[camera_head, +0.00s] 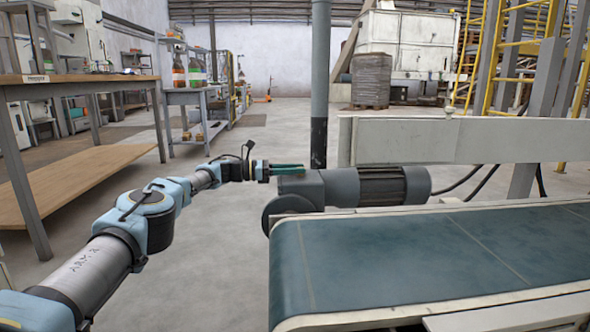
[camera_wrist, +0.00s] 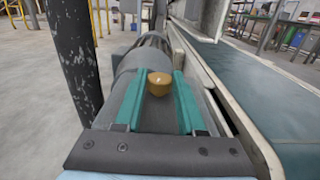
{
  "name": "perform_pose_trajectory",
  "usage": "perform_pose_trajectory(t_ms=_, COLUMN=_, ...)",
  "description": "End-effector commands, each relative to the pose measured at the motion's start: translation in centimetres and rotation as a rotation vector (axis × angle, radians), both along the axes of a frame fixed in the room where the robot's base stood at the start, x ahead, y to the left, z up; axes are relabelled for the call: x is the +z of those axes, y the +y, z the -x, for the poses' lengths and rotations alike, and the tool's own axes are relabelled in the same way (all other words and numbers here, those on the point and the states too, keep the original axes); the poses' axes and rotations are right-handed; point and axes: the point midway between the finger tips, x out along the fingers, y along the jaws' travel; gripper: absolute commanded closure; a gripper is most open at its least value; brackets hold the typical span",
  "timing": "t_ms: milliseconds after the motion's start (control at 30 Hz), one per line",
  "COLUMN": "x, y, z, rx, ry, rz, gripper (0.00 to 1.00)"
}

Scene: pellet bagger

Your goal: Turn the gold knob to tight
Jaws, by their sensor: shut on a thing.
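The gold knob (camera_wrist: 160,84) is a small round knob with a flat top. In the wrist view it sits between the tips of the two green fingers of my gripper (camera_wrist: 157,94), which are shut on it. Below and behind it is the grey motor housing (camera_wrist: 152,52). In the head view my gripper (camera_head: 300,169) reaches in from the left, its green fingers level over the near end of the grey motor (camera_head: 370,187). The knob cannot be made out there, and no tight mark can be read in either view.
A conveyor with a dark green belt (camera_head: 420,255) runs beside the motor, with a pale side rail (camera_head: 450,140) behind. A dark post (camera_head: 319,100) stands behind the motor. A wooden workbench (camera_head: 80,78) is at left. The floor between bench and conveyor is clear.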

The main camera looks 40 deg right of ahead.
Motion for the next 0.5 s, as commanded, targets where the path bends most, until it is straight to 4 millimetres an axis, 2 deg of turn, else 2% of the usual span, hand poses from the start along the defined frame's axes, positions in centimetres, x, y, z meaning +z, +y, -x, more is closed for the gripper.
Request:
perform_pose_trajectory(t_ms=367, x=-0.45, y=-0.18, z=0.16, rx=0.001, ry=-0.002, rz=-0.006, gripper=1.0)
perform_pose_trajectory(t_ms=400, x=-0.46, y=-0.18, z=0.17, rx=0.0, ry=-0.002, rz=-0.006, gripper=0.57)
perform_pose_trajectory(t_ms=500, x=-0.36, y=-0.14, z=0.13, rx=0.0, ry=-0.002, rz=-0.005, gripper=0.45)
